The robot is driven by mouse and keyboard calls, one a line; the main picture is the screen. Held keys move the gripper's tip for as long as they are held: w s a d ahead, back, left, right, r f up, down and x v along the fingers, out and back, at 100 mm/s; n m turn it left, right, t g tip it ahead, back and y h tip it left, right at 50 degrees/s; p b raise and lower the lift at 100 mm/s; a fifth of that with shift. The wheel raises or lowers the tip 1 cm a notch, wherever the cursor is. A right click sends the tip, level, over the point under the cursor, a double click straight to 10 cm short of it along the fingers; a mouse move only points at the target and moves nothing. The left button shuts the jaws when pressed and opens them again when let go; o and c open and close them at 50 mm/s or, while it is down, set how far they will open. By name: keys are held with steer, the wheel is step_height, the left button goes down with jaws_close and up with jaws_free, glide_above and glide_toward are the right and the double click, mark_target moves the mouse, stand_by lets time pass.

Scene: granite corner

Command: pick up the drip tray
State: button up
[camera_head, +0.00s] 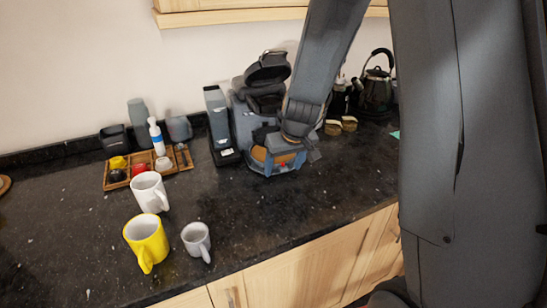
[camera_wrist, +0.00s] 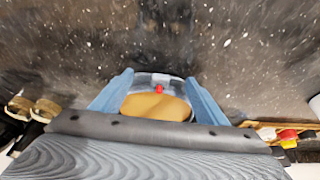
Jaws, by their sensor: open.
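The drip tray (camera_head: 259,153) is at the foot of the grey coffee machine (camera_head: 265,75), partly covered by my arm. It has a tan top and a grey front with a small red mark. In the wrist view the drip tray (camera_wrist: 157,107) lies between my two blue fingers. My gripper (camera_head: 276,168) is open, with one finger on each side of the tray; it also shows in the wrist view (camera_wrist: 158,78). I cannot tell whether the fingers touch the tray. The tray's rear is hidden by the grey gripper body.
A slim grey box (camera_head: 216,118) stands left of the machine. A wooden tray (camera_head: 180,157) with small cups and bottles is farther left. White (camera_head: 147,190), yellow (camera_head: 146,240) and grey (camera_head: 196,238) mugs stand in front. Small tan-topped jars (camera_head: 348,123) and a kettle (camera_head: 376,88) are right.

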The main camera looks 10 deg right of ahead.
steer(key=shift+c, duration=0.4)
jaws_close()
steer(key=shift+r, duration=0.2)
